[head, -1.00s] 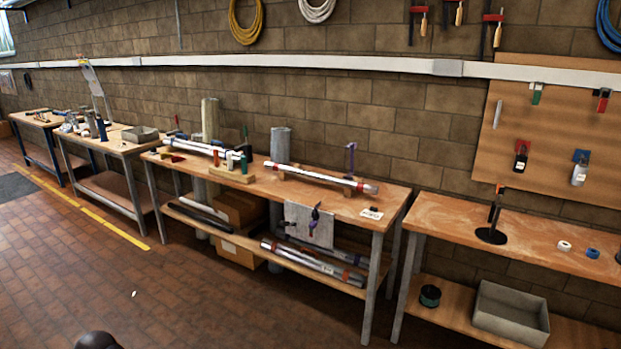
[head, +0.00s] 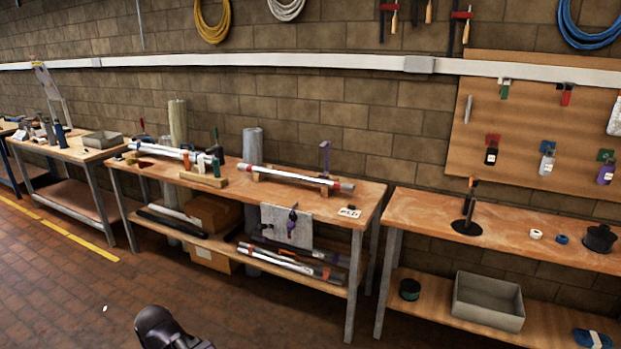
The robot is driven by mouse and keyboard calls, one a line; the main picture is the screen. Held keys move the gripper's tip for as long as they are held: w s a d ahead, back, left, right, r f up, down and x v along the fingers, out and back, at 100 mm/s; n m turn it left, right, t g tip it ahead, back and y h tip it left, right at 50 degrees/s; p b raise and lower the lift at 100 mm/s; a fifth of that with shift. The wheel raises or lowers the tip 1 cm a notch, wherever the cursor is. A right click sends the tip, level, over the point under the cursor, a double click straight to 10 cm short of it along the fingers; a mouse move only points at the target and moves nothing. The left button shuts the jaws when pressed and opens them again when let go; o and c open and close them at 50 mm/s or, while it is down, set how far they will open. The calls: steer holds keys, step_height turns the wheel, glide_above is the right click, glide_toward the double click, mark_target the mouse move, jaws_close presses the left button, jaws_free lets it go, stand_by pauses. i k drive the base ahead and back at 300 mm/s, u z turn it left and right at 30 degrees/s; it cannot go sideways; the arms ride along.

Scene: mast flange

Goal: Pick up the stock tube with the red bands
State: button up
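Silver tubes (head: 290,262) lie side by side on the lower shelf of the middle workbench, with red or orange-red bands near their ends. Another silver tube (head: 290,175) with red bands near its ends rests on wooden supports on top of the same bench. The frames do not show clearly which is the stock tube. A grey cloth hanging at the bench front hides part of the shelf behind it. A dark rounded part of my own arm shows at the bottom edge, well short of the bench. My gripper's fingers are not visible.
The middle workbench (head: 370,197) carries clamps and a further tube at its left. A second bench (head: 420,211) stands close on the right, with a grey bin (head: 488,300) below. The brick floor in front is clear.

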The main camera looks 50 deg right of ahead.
mark_target(332, 185)
steer(key=z, duration=1.35)
steer(key=k, duration=0.95)
steer(key=i, duration=0.65)
steer(key=u, duration=0.05)
